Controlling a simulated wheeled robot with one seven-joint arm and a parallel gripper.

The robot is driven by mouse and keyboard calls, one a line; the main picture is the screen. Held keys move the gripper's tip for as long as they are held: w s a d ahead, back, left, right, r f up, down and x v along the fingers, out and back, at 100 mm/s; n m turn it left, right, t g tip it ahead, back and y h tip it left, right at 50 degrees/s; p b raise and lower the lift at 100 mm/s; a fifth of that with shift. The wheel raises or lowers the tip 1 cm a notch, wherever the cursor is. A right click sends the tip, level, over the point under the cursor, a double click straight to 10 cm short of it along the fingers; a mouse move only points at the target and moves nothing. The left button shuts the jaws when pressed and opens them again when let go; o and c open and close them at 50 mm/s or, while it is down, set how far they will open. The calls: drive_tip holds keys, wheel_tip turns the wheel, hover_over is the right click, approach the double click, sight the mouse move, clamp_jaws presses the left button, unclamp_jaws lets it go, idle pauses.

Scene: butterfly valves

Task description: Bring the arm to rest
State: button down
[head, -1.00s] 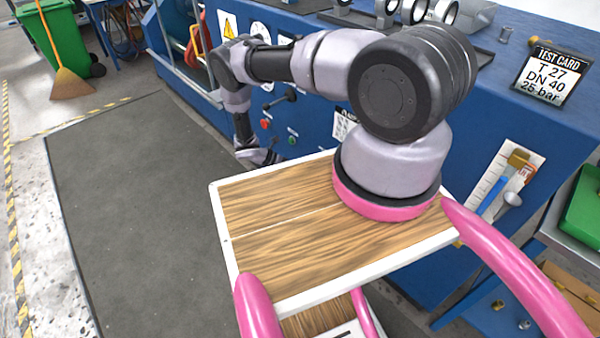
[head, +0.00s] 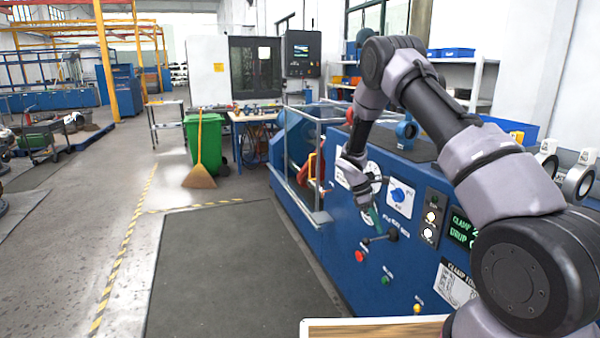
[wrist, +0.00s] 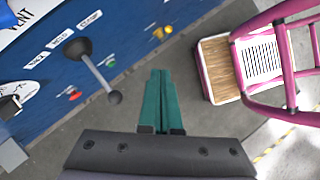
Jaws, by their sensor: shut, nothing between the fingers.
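My gripper (wrist: 158,90) shows in the wrist view with its two green fingers together and nothing between them. In the head view my gripper (head: 374,222) hangs low in front of the blue test bench (head: 345,240), at the end of my bent arm. A black lever with a ball knob (wrist: 98,70) is on the bench panel, left of the fingers in the wrist view and apart from them. The same lever (head: 380,238) is just below the fingertips in the head view; I cannot tell the gap in depth.
Red (head: 359,256) and green (head: 385,281) buttons sit low on the bench panel. A metal-framed guard (head: 305,160) stands at the bench's far end. A green bin (head: 205,138) and a broom (head: 199,170) are farther back. The grey floor mat (head: 235,270) is clear.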

drive_tip(key=s+r+m+t+y, duration=0.1)
drive_tip(key=s+r+m, duration=0.25)
drive_tip(key=r, duration=0.65)
drive_tip(key=s+r+m+t+y, duration=0.2)
drive_tip(key=s+r+m, duration=0.15)
drive_tip(key=r, duration=0.75)
drive_tip(key=s+r+m+t+y, duration=0.1)
drive_tip(key=s+r+m, duration=0.25)
drive_tip(key=r, duration=0.65)
drive_tip(key=s+r+m+t+y, duration=0.1)
drive_tip(key=s+r+m+t, duration=0.1)
drive_tip(key=s, duration=0.5)
drive_tip(key=s+a+r+m+t+y, duration=0.1)
drive_tip(key=s+r+m, duration=0.2)
drive_tip(key=s+r, duration=0.2)
drive_tip(key=s+r+m+t+y, duration=0.1)
drive_tip(key=s+r, duration=0.3)
drive_tip(key=s, duration=0.4)
drive_tip(key=shift+s+a+m+t, duration=0.15)
drive_tip(key=shift+s+m+t, duration=0.25)
drive_tip(key=shift+m+t, duration=0.45)
